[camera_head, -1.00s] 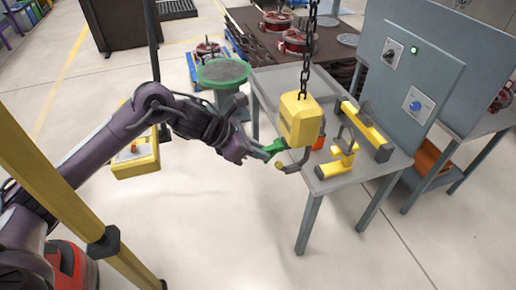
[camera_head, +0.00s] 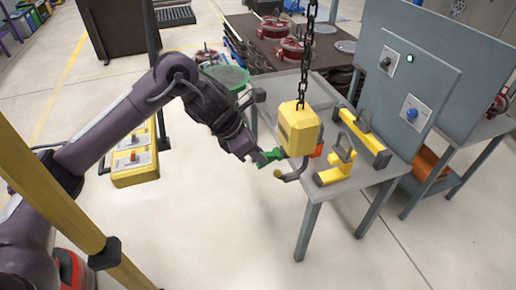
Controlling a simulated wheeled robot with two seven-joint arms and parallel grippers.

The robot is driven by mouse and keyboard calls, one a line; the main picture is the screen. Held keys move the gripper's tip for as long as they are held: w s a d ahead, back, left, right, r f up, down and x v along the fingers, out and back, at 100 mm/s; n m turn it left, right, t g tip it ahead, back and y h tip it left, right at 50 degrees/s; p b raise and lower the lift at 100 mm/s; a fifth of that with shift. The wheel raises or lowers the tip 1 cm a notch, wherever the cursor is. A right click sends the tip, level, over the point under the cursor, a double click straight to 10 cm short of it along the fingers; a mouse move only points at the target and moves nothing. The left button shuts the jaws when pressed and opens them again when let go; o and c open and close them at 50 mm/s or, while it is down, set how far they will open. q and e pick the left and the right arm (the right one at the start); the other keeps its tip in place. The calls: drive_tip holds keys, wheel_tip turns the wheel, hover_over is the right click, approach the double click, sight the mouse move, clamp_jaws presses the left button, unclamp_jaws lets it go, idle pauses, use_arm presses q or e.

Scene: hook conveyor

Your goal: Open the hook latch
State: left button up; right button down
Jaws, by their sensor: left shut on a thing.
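The yellow hook block (camera_head: 299,128) hangs on a dark chain at the near left corner of the grey table. Its dark curved hook (camera_head: 291,175) points left below it, with an orange-red part (camera_head: 318,150) on its right side. A green piece, which seems to be the hook latch (camera_head: 272,156), lies between the block and my left gripper (camera_head: 260,158). My left gripper comes in from the left and is shut on it; the fingertips are small and the exact contact is unclear. My right gripper is not in view.
The grey table (camera_head: 345,192) holds yellow brackets with dark loops (camera_head: 334,170). A grey panel (camera_head: 432,80) with a blue knob stands behind. A yellow control box (camera_head: 134,165) is beneath my left arm, and a yellow post (camera_head: 50,205) crosses the left foreground.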

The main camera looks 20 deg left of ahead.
use_arm(q)
drive_tip(key=shift+w+r+y, duration=0.25)
drive_tip(key=shift+r+y, duration=0.05)
drive_tip(key=shift+r, duration=0.35)
drive_tip(key=shift+d+r+g+y, duration=0.25)
drive_tip(key=shift+d+g+y, duration=0.05)
drive_tip(key=shift+d+g, duration=0.1)
drive_tip(key=shift+w+a+r+y, duration=0.1)
drive_tip(key=shift+a+r+y, duration=0.1)
drive_tip(key=shift+y, duration=0.1)
drive_tip(key=shift+r, duration=0.1)
drive_tip(key=shift+r+g, duration=0.2)
drive_tip(key=shift+g, duration=0.1)
drive_tip(key=shift+a+r+y, duration=0.35)
drive_tip(key=shift+r+y, duration=0.15)
drive_tip(key=shift+y, duration=0.1)
